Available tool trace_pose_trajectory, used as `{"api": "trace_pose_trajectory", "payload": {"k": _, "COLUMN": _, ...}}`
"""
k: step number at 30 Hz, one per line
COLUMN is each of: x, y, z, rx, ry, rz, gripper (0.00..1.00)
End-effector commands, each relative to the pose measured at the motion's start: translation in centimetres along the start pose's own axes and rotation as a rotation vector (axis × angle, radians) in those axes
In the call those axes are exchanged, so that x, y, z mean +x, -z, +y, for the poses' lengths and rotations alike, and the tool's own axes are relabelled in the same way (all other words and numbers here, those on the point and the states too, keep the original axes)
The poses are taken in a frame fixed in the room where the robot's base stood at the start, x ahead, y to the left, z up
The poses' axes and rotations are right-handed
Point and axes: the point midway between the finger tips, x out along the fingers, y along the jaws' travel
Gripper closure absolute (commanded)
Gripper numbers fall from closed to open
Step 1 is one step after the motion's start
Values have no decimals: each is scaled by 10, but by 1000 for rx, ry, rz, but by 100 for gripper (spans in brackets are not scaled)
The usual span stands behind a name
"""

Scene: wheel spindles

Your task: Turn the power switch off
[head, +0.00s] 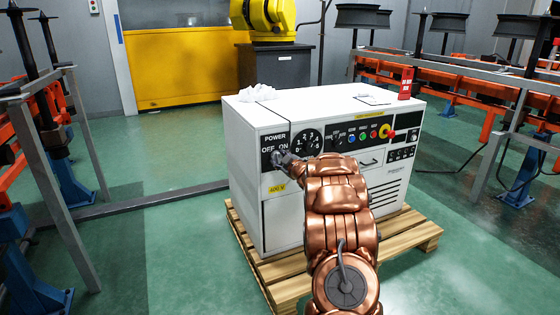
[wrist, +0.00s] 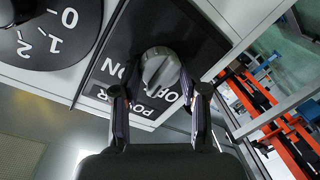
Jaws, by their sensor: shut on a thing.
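The power switch (wrist: 160,68) is a round grey knob with a raised ridge, on a black plate marked POWER, OFF and ON. In the wrist view, my gripper (wrist: 160,98) has one finger on each side of the knob and is shut on it. In the head view, my gripper (head: 280,158) reaches the panel just below the OFF and ON labels and hides most of the knob. The ridge runs roughly up and down in the wrist view; which label it points to is hard to tell.
The white cabinet (head: 242,190) stands on a wooden pallet (head: 420,232). A numbered dial (wrist: 55,30) is beside the switch, with coloured buttons (head: 363,136) further right. A red sign (head: 405,83) stands on top. Metal racks flank the cabinet, with open green floor between.

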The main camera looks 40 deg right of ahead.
Motion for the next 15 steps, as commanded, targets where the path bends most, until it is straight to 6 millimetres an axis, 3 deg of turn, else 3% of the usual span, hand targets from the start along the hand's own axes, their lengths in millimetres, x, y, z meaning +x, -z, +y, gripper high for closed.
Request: {"api": "trace_pose_trajectory", "payload": {"k": 15, "x": 0, "y": -1, "z": -1, "rx": -467, "ry": -13, "rz": -56, "gripper": 92}}
